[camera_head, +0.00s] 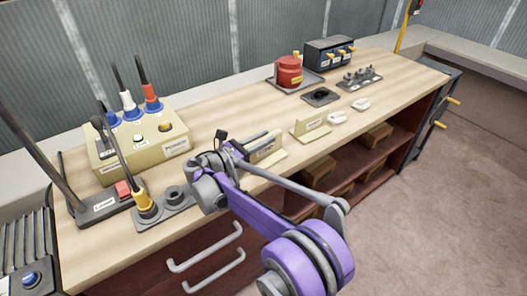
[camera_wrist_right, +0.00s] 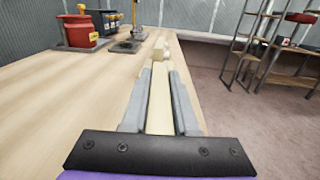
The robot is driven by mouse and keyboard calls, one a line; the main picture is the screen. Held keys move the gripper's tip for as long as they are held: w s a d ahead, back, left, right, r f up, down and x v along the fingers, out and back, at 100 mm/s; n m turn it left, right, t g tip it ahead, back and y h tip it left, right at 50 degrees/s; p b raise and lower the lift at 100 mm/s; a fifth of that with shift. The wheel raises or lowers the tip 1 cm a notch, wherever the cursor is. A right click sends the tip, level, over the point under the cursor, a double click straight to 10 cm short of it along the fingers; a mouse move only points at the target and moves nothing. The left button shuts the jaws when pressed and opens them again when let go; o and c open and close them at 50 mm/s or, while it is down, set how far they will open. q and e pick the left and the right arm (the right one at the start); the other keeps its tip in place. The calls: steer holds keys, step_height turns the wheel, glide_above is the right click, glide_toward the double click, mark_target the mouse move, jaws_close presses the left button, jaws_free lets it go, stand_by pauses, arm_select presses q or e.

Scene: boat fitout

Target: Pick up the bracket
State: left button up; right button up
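The bracket (camera_head: 265,150) is a pale yellow, labelled, L-shaped piece near the front edge of the wooden bench. My right gripper (camera_head: 229,149) comes in low from its left end, with its fingers partly hidden by my wrist. In the right wrist view the fingers (camera_wrist_right: 160,95) lie close along both sides of the pale bracket plate (camera_wrist_right: 159,110), with little or no gap showing. The bracket appears to rest on the bench still. My left gripper is not in view.
A second pale bracket-like piece (camera_head: 312,124) and white parts (camera_head: 338,117) stand to the right. A connector box (camera_head: 140,141) and a lever unit (camera_head: 107,204) stand left. A red canister (camera_head: 289,73) is at the back. Bare bench (camera_head: 215,105) lies behind the bracket.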

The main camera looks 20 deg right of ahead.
jaws_close()
stand_by(1.0)
